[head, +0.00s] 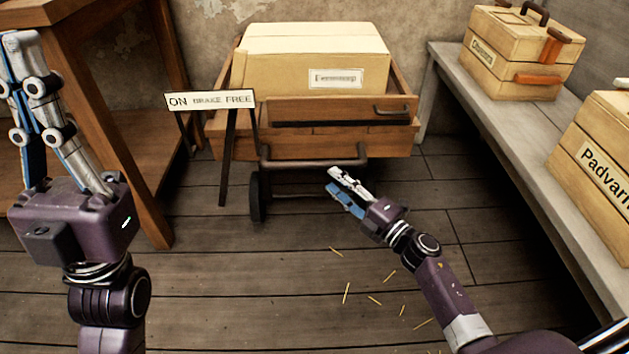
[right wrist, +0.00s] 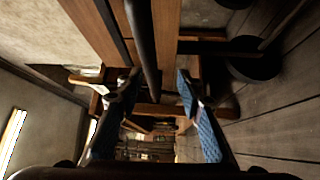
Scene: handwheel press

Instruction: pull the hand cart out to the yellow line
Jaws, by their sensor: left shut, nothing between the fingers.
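The wooden hand cart (head: 350,143) stands against the back wall with a large cardboard box on it. Its dark handle bar (head: 312,163) runs across the front, low down. My right gripper (head: 335,181) is open, just in front of and below the right part of the bar. In the right wrist view, the bar (right wrist: 142,45) comes in from the top between the two separated fingers (right wrist: 157,85); I cannot tell whether they touch it. My left gripper (head: 18,65) is raised at the far left, shut and empty. No yellow line shows.
A brake lever sign (head: 210,99) reading "ON BRAKE FREE" stands at the cart's left front. A wooden table (head: 160,215) is at left. A grey bench (head: 500,130) with wooden boxes lines the right. The floor before the cart is clear except for straw bits.

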